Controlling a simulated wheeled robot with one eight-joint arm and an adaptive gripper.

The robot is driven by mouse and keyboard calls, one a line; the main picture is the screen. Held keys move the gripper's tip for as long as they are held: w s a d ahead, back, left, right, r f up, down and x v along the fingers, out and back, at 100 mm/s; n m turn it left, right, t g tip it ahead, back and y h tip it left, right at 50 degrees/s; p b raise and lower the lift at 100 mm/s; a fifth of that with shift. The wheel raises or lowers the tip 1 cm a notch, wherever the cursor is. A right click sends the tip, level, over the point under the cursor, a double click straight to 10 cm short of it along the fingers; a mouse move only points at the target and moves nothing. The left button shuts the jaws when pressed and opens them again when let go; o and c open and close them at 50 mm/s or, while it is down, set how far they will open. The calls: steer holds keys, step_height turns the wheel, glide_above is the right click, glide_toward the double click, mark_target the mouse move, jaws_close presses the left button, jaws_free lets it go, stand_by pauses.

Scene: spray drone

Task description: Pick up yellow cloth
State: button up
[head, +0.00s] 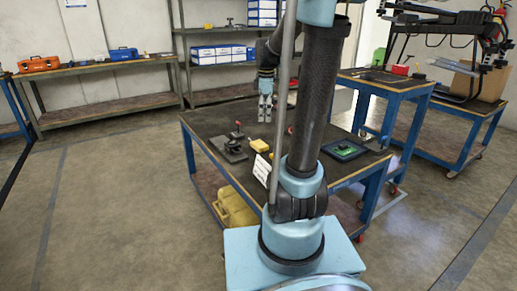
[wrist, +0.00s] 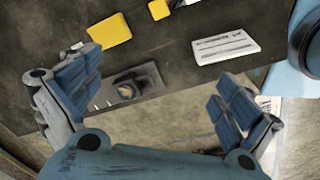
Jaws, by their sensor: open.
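A flat yellow piece, seemingly the yellow cloth (wrist: 109,31), lies on the dark bench top (wrist: 185,60) at the upper left of the wrist view. A smaller yellow thing (wrist: 159,9) lies beyond it at the top edge. In the head view a yellow patch (head: 260,145) shows on the middle bench, below my gripper (head: 265,115). My gripper also shows in the wrist view (wrist: 160,92), with its fingers wide apart and nothing between them. It hangs above the bench, apart from the yellow piece.
A white card (wrist: 225,47) lies right of the yellow pieces. A dark metal part (wrist: 127,87) is near the bench edge. A dark fixture (head: 232,148) and a green board (head: 344,150) stand on the same bench. A yellow case (head: 235,207) is on its lower shelf.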

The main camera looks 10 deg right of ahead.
steer(key=w+f+n, duration=0.3)
steer(key=w+n, duration=0.4)
steer(key=w, duration=0.7)
glide_above(259, 144)
steer(key=w, duration=0.1)
steer(key=shift+g, duration=0.4)
step_height(259, 144, down, 11)
steer(key=shift+w+d+r, duration=0.1)
steer(key=shift+d+r, duration=0.05)
steer(key=shift+r, duration=0.05)
steer(key=shift+s+f, duration=0.2)
steer(key=shift+f, duration=1.45)
steer(key=shift+s+f, duration=0.2)
steer(key=shift+f, duration=1.4)
steer(key=c, duration=0.9)
